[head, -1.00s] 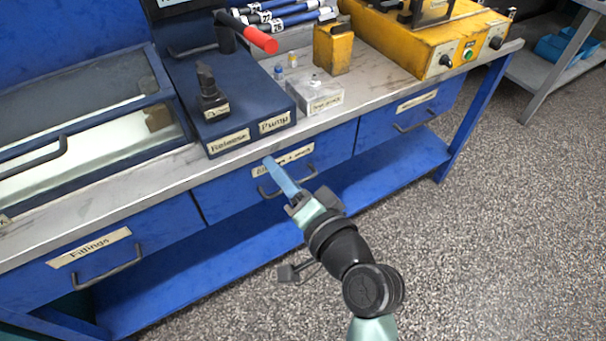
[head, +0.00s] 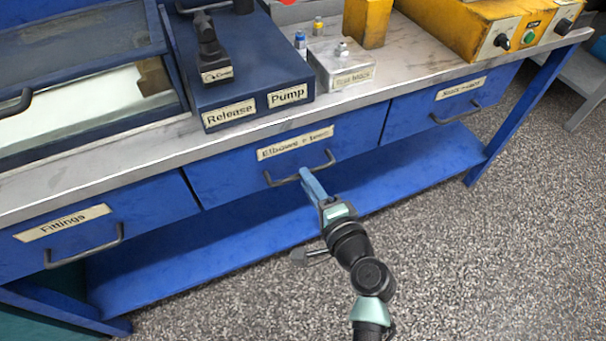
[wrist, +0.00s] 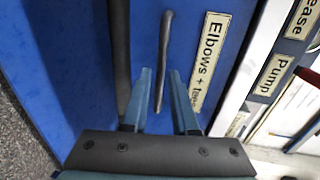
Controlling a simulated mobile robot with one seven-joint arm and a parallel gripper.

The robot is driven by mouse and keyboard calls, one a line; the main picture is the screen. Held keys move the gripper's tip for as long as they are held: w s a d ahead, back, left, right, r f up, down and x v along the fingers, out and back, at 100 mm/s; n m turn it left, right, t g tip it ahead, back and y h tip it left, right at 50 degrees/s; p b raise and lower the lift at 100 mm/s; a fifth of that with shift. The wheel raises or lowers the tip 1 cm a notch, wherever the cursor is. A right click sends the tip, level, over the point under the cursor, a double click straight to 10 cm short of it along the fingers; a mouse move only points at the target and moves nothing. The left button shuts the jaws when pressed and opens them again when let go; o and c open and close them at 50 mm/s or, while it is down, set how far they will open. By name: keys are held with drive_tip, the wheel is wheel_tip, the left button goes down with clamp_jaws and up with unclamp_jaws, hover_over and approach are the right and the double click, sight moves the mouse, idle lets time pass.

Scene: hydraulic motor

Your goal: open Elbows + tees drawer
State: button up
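The Elbows + tees drawer (head: 235,173) is the middle blue drawer under the bench top, and it looks shut. Its label (head: 295,143) sits above a dark bar handle (head: 325,160). The label (wrist: 210,62) and handle (wrist: 164,45) also show in the wrist view. My gripper (head: 306,172) is at the handle in the head view. In the wrist view my gripper (wrist: 160,72) is open, with the handle lined up between its two blue fingers. I cannot tell whether the fingers touch it.
The Fittings drawer (head: 150,215) is to the left and another labelled drawer (head: 410,118) to the right, both shut. A blue lower shelf (head: 225,240) runs below. A Release/Pump unit (head: 250,75) stands on the bench. The speckled floor (head: 500,260) in front is clear.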

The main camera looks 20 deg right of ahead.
drive_tip(key=shift+x, duration=1.7)
clamp_jaws()
